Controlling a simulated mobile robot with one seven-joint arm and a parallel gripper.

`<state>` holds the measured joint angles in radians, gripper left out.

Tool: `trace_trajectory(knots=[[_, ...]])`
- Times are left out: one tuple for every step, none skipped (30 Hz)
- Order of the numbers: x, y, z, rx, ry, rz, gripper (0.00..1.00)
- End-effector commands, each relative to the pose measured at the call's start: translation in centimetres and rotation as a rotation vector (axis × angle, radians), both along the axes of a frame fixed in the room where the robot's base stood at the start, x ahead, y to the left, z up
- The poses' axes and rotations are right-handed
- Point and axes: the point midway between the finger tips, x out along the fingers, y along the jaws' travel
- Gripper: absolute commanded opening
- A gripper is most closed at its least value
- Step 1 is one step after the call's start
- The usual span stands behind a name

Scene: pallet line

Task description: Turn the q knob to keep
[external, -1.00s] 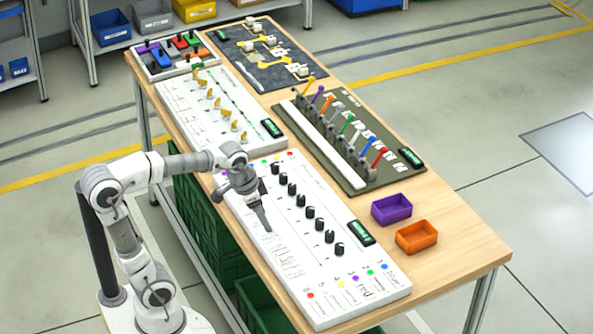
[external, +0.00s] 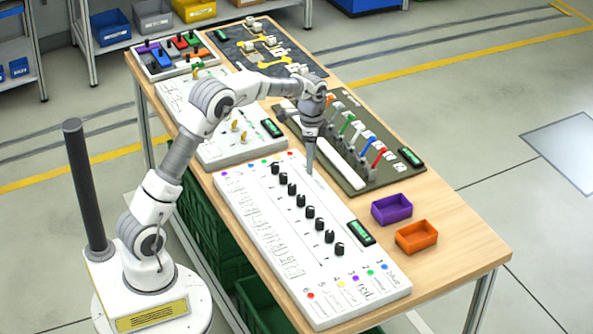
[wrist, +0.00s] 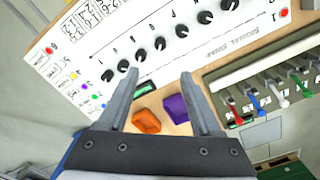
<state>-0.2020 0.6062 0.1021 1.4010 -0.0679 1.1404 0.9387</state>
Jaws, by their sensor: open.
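The white knob board (external: 318,280) lies at the near end of the table, with a row of black knobs (external: 297,202) and printed labels. In the wrist view the board (wrist: 110,52) spans the top, and its knobs (wrist: 159,43) run diagonally across it. The letters are too small to tell which knob is q or where keep is. My gripper (external: 309,170) points down over the far right edge of the board, beside the far end of the knob row. In the wrist view my gripper (wrist: 161,75) is open, with nothing between its fingers.
A green display (external: 361,232) sits at the board's right edge. Purple (external: 392,209) and orange (external: 417,237) bins stand right of it. A dark board with coloured levers (external: 374,159) lies behind, and a white board with yellow knobs (external: 225,150) lies at the far left.

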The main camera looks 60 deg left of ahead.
Motion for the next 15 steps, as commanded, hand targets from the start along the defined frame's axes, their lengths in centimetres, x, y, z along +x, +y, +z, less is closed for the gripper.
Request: trace_trajectory(knots=[[0.1, 0.1, -0.2, 0.000, 0.003, -0.003, 0.66], [0.1, 0.1, -0.4, 0.000, 0.004, -0.004, 0.66], [0.1, 0.1, -0.8, -0.001, 0.004, -0.005, 0.66], [0.1, 0.1, -1.1, -0.001, 0.004, -0.005, 0.66], [0.1, 0.1, -1.5, 0.000, 0.005, -0.005, 0.66], [0.1, 0.1, -2.1, -0.001, 0.006, -0.005, 0.66], [0.1, 0.1, -2.6, 0.000, 0.005, -0.005, 0.66], [0.0, 0.1, -3.2, 0.000, 0.006, -0.004, 0.66], [0.0, 0.1, -4.0, 0.000, 0.006, -0.004, 0.66], [0.0, 0.1, -4.7, -0.001, 0.008, -0.004, 0.66], [0.0, 0.1, -5.3, 0.000, 0.006, -0.003, 0.66], [0.0, 0.0, -6.2, -0.001, 0.007, -0.003, 0.66], [0.0, 0.0, -6.9, -0.001, 0.007, -0.003, 0.66], [0.0, 0.0, -7.6, -0.001, 0.007, -0.003, 0.66], [0.0, 0.0, -8.4, -0.001, 0.006, -0.003, 0.66]])
